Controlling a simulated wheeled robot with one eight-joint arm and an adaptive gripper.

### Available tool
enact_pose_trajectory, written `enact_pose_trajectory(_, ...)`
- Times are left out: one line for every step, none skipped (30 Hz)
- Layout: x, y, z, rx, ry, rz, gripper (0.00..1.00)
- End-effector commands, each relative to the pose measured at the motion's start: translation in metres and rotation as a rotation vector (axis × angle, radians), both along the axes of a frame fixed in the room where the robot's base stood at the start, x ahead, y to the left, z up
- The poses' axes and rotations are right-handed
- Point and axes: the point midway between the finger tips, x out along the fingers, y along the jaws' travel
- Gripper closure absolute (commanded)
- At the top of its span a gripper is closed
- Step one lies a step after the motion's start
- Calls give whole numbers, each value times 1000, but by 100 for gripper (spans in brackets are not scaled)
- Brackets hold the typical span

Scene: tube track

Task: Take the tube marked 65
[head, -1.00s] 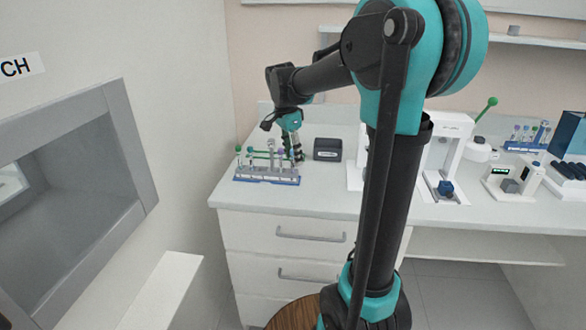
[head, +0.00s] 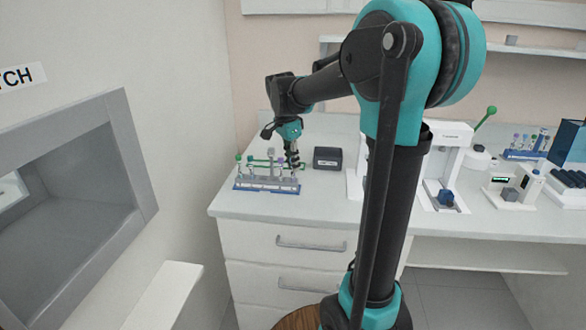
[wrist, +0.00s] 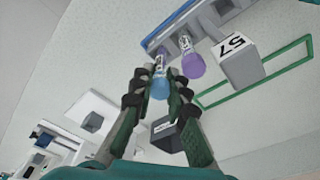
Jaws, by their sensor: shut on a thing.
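The tube rack (head: 250,184), blue and grey, stands at the left end of the bench with several capped tubes in it. My gripper (head: 292,163) is at the rack's right end in the head view. In the wrist view my gripper (wrist: 166,86) is shut on a blue-capped tube (wrist: 160,86), with its fingers on both sides of the cap. The tube has a small label (wrist: 160,66) that I cannot read. A purple-capped tube (wrist: 193,65) is close beside it, apart from the fingers. I cannot see a 65 anywhere.
A pale block (wrist: 240,68) marked 57 and a green outline frame (wrist: 262,78) lie right of the tubes in the wrist view. A dark box (head: 328,159) stands right of the rack. White instruments (head: 440,190) are farther right. Bare bench lies before the rack.

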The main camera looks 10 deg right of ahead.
Motion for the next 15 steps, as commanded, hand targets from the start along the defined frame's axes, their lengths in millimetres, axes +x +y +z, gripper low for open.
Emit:
enact_pose_trajectory(0, 0, 2, 0, 0, 0, 100)
enact_pose_trajectory(0, 0, 4, 0, 0, 0, 100)
enact_pose_trajectory(0, 0, 7, 0, 0, 0, 100)
enact_pose_trajectory(0, 0, 10, 0, 0, 0, 100)
enact_pose_trajectory(0, 0, 14, 0, 0, 0, 100)
enact_pose_trajectory(0, 0, 19, 0, 0, 0, 100)
enact_pose_trajectory(0, 0, 23, 0, 0, 0, 100)
enact_pose_trajectory(0, 0, 28, 0, 0, 0, 100)
enact_pose_trajectory(0, 0, 35, 0, 0, 0, 100)
enact_pose_trajectory(0, 0, 41, 0, 0, 0, 100)
enact_pose_trajectory(0, 0, 47, 0, 0, 0, 100)
enact_pose_trajectory(-1, 0, 56, 0, 0, 0, 100)
enact_pose_trajectory(0, 0, 64, 0, 0, 0, 100)
enact_pose_trajectory(0, 0, 72, 0, 0, 0, 100)
enact_pose_trajectory(0, 0, 84, 0, 0, 0, 100)
